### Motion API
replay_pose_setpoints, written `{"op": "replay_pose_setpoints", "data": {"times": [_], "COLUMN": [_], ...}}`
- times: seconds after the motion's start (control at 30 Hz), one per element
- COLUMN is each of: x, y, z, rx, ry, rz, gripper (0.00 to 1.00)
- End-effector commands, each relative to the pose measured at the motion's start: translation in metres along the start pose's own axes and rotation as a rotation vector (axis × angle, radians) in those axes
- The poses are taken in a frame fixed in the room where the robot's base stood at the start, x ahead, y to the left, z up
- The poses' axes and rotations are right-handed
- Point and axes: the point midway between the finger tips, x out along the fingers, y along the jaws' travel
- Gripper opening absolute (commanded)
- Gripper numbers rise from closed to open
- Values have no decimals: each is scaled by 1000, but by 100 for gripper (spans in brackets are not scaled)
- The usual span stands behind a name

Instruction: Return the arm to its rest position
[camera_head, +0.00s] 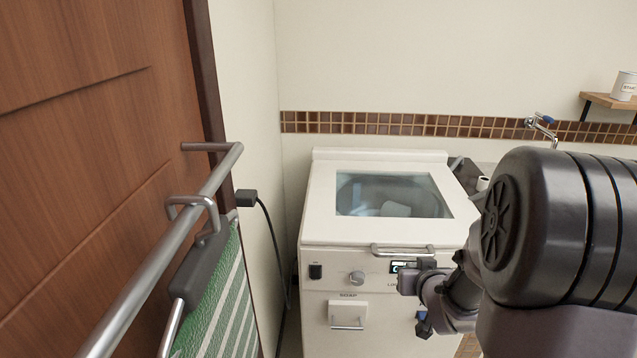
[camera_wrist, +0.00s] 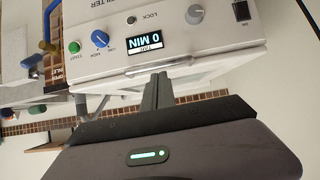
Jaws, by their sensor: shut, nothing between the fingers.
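My arm (camera_head: 550,230) fills the right side of the head view, and its far end is in front of the washing machine's (camera_head: 345,210) front panel. In the wrist view my gripper (camera_wrist: 158,84) is shut, with its dark fingers together and nothing held. The fingers point towards the machine's panel, just by its display (camera_wrist: 157,45), which reads 0 MIN. I cannot tell the exact gap between fingertips and panel. The machine's lid, with a glass window (camera_head: 390,197), is down, and something pale shows dimly behind the glass.
A wooden door (camera_head: 90,120) with a metal rail (camera_head: 165,255) and a green striped towel (camera_head: 222,310) stands close on the left. A tap (camera_head: 541,126) and a shelf (camera_head: 605,101) with a white can (camera_head: 625,86) are at the back right. A black cable (camera_head: 272,235) hangs beside the machine.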

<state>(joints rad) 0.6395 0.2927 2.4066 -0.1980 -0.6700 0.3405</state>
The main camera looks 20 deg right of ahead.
Motion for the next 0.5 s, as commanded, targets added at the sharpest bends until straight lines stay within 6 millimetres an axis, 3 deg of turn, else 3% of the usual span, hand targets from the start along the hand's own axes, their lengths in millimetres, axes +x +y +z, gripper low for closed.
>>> {"op": "replay_pose_setpoints", "data": {"times": [0.07,0.17,0.3,0.4,0.5], "x": [-24,-89,-199,-261,-301], "y": [-22,-72,-143,-175,-191], "z": [-17,-27,4,35,56], "rx": [7,52,128,154,162], "ry": [-29,-134,-332,-453,-534], "rz": [6,-10,-129,-231,-302], "gripper": [0,0,0,0,0]}}
